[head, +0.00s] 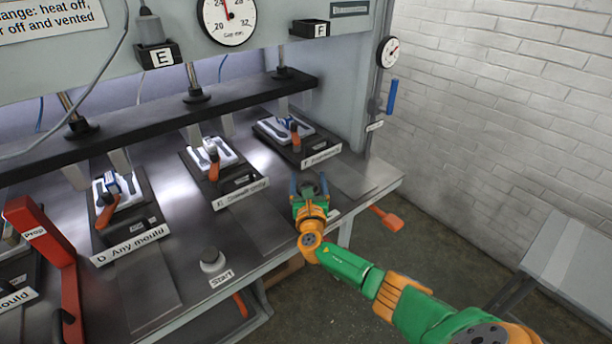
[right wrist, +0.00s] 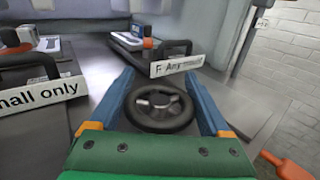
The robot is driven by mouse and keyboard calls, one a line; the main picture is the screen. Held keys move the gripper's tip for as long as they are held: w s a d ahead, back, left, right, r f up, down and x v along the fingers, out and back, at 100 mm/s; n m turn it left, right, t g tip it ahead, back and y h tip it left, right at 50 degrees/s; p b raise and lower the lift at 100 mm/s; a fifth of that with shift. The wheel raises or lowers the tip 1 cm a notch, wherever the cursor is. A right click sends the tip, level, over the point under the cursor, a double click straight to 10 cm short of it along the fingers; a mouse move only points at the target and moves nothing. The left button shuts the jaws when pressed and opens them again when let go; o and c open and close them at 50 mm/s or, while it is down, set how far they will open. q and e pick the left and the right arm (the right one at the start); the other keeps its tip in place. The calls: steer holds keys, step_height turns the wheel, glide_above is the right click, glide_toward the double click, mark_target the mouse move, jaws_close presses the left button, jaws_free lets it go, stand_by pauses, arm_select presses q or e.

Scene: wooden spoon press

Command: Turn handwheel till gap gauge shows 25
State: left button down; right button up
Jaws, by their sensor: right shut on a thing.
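The dark handwheel (right wrist: 158,107) lies between the two blue fingers of my right gripper (right wrist: 160,82) in the right wrist view. In the head view my right gripper (head: 309,184) is at the bench's front edge, shut on the handwheel, whose rim shows only partly there. The round white gap gauge (head: 229,18) is at the top of the press. Its top is cut off; its red needle points nearly straight up, close to the 24 mark. My left gripper is not in view.
Moulds D (head: 122,200), E (head: 222,168) and F (head: 297,137) sit on the bench. An orange handle (head: 386,218) juts out right of my gripper.

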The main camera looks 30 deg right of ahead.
steer(key=shift+s+d+r+m+g+h+b, duration=0.1)
steer(key=shift+m+g+h+b, duration=0.15)
steer(key=shift+m+g+h, duration=0.3)
steer(key=shift+d+m+g+h+b, duration=0.1)
steer(key=shift+m+g+h+b, duration=0.2)
steer(key=shift+m+h, duration=0.35)
steer(key=shift+d+g+h, duration=0.1)
steer(key=shift+g+h, duration=0.15)
steer(key=shift+h, duration=0.05)
steer(key=shift+r, duration=0.1)
steer(key=o, duration=1.2)
steer(key=shift+s+a, duration=0.1)
steer(key=shift+a, duration=0.15)
steer(key=p+v, duration=0.2)
steer(key=v, duration=0.4)
steer(key=shift+s+a, duration=0.25)
steer(key=shift+s, duration=0.05)
steer(key=shift+c, duration=0.4)
